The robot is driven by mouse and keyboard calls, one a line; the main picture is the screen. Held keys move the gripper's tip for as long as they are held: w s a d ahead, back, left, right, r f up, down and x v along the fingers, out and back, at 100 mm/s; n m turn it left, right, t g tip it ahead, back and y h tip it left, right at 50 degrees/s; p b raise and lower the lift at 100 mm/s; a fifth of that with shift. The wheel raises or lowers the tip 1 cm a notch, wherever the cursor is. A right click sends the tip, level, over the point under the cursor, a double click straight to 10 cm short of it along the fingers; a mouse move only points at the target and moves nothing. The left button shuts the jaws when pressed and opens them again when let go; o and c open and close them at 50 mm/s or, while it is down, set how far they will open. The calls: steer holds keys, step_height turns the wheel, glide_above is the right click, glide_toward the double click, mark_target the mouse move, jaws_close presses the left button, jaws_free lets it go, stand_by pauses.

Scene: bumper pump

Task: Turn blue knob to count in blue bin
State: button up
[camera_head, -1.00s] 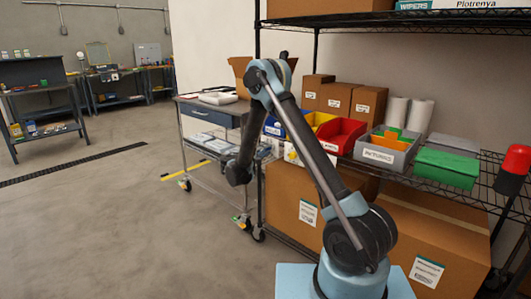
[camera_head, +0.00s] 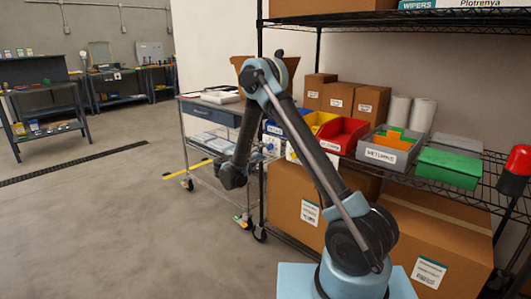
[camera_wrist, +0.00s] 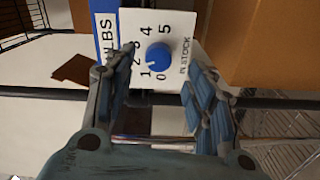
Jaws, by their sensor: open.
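In the wrist view the blue knob (camera_wrist: 158,57) sits on a white dial plate (camera_wrist: 182,32) marked 0 to 5, which appears turned on its side. A pale mark on the knob seems to point toward 1. A blue strip of the bin front (camera_wrist: 101,45) with part of a label shows left of the plate. My gripper (camera_wrist: 157,64) is open, one finger on each side of the knob, with gaps showing. In the head view the blue bin (camera_head: 273,128) is partly hidden behind my arm, and the fingers cannot be made out.
Red (camera_head: 344,134), yellow and grey (camera_head: 372,154) bins stand on the wire shelf beside a green box (camera_head: 448,168). Large cartons (camera_head: 440,232) are below. A wheeled cart (camera_head: 212,112) stands at left; the floor left of my arm is clear.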

steer(key=v, duration=0.7)
steer(key=shift+a, duration=0.15)
steer(key=shift+s, duration=0.1)
steer(key=d+r+m+g, duration=0.1)
steer(key=d+r+g, duration=0.45)
steer(key=d, duration=0.95)
steer(key=s+d+r+m+g+y, duration=0.1)
steer(key=s+d+r, duration=0.2)
steer(key=s+d, duration=0.3)
steer(key=s+d+r+m+g+y, duration=0.1)
steer(key=s+d+r+g+y, duration=0.1)
steer(key=s+d, duration=0.5)
steer(key=s+d+f+m+g+y, duration=0.1)
steer(key=s+d+y, duration=0.1)
steer(key=s+d, duration=0.45)
steer(key=s+d+f+m+g+y, duration=0.1)
steer(key=s+d+m+g+y, duration=0.15)
steer(key=s, duration=0.65)
steer(key=s+f+m+y, duration=0.1)
steer(key=s+f, duration=0.2)
steer(key=s, duration=0.4)
steer(key=s+a+f+y, duration=0.1)
steer(key=s+f+y, duration=0.1)
steer(key=s, duration=0.5)
steer(key=shift+s+a+f+m, duration=0.2)
steer(key=shift+a+f+m, duration=0.15)
steer(key=shift+f, duration=0.45)
